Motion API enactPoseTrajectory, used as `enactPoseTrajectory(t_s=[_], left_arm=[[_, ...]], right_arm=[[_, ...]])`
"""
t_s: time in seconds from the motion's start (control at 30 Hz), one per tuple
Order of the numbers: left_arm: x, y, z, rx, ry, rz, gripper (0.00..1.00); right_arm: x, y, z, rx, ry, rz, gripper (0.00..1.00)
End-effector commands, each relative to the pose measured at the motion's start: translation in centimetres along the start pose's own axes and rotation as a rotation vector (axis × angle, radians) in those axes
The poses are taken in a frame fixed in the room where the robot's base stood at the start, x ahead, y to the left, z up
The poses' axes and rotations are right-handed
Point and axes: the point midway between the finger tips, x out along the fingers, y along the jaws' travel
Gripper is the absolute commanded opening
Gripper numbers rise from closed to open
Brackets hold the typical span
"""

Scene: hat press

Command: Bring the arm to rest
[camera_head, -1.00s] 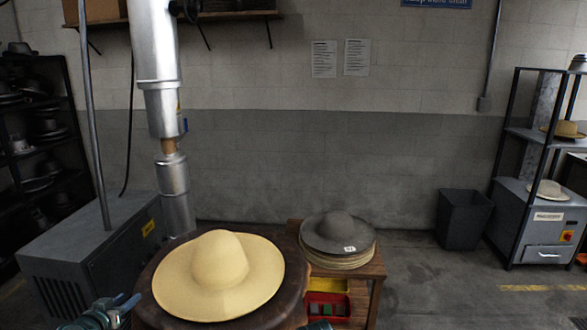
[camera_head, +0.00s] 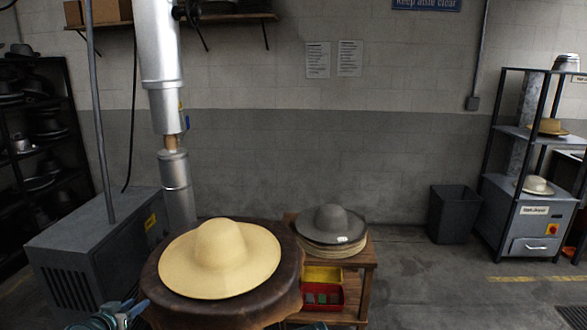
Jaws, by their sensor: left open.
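My left gripper (camera_head: 128,312) is at the bottom left edge of the head view, low beside the round dark press table (camera_head: 283,294). It is open, and I see nothing between its fingers. A wide-brimmed cream hat (camera_head: 221,258) lies flat on the press table, to the right of the gripper and apart from it. A small dark tip at the bottom edge right of the press table may be part of my right arm, but I cannot make out a right gripper.
A wooden side table (camera_head: 366,270) holds a grey hat (camera_head: 331,225) on a stack, with yellow and red bins (camera_head: 322,292) below. A grey machine (camera_head: 90,258) stands left. A dark waste bin (camera_head: 453,214) and a shelf (camera_head: 518,135) stand right. The floor between is clear.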

Motion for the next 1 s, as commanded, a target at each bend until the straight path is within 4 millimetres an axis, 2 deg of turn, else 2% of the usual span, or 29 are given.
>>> enactPoseTrajectory(t_s=[0.27,0.47,0.57,0.7,0.8,0.9,1.0], left_arm=[[1.5,5.9,1.6,0.018,-0.108,0.107,0.43],[2.3,12.7,4.1,0.044,-0.259,0.216,0.43],[2.2,17.2,6.2,0.069,-0.376,0.275,0.43],[0.8,24.2,10.1,0.126,-0.593,0.335,0.43],[-1.0,28.1,12.8,0.177,-0.750,0.336,0.43],[-3.3,31.1,15.2,0.234,-0.894,0.302,0.43],[-5.5,33.0,17.0,0.291,-1.008,0.239,0.43]], right_arm=[[-0.2,0.0,0.1,0.000,0.000,0.000,0.00],[-0.5,0.0,0.1,0.000,0.000,0.000,0.00],[-0.7,0.1,0.1,0.000,0.000,0.000,0.00],[-1.0,0.1,0.1,0.000,0.000,0.000,0.00],[-1.2,0.1,0.1,0.000,0.000,0.000,0.00],[-1.4,0.1,0.1,0.000,0.000,0.000,0.00],[-1.6,0.1,0.1,0.000,0.000,0.000,0.00]])
